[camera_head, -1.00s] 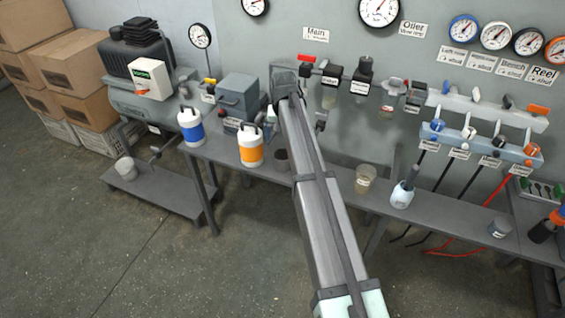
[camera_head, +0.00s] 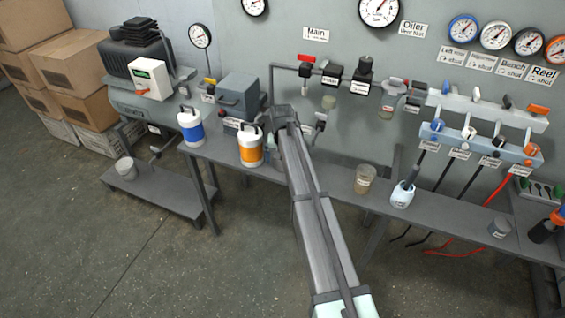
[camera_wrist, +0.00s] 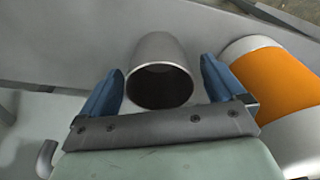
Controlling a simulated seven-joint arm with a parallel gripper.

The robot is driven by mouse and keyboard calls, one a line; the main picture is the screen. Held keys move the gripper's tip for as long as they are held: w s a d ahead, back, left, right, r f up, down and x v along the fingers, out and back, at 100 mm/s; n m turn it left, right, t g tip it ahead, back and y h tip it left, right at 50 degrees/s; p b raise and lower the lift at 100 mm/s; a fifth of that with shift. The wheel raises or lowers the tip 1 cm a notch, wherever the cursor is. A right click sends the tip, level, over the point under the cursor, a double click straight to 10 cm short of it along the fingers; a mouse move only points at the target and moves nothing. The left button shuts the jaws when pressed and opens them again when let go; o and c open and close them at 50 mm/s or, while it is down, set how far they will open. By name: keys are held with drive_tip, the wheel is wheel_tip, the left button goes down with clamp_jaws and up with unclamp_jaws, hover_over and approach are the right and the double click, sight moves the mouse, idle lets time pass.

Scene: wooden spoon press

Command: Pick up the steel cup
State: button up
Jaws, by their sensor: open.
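In the wrist view a plain steel cup (camera_wrist: 163,49) stands upright on the grey bench, its dark open mouth facing the camera. My gripper (camera_wrist: 163,78) is open, with one blue finger on each side of the cup. A small gap shows between the cup and each finger, so it is not gripped. In the head view the arm hides the cup, and only a bit of my gripper (camera_head: 271,152) shows beside the orange-banded jug.
The white jug with an orange band (camera_wrist: 275,85) stands close to the right finger in the wrist view; it also shows in the head view (camera_head: 250,149). A blue-banded jug (camera_head: 190,127) is farther left. A beaker (camera_head: 365,178) stands to the right on the bench (camera_head: 330,171).

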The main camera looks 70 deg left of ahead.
drive_tip(key=shift+f, duration=0.45)
drive_tip(key=shift+c, duration=0.2)
drive_tip(key=c, duration=1)
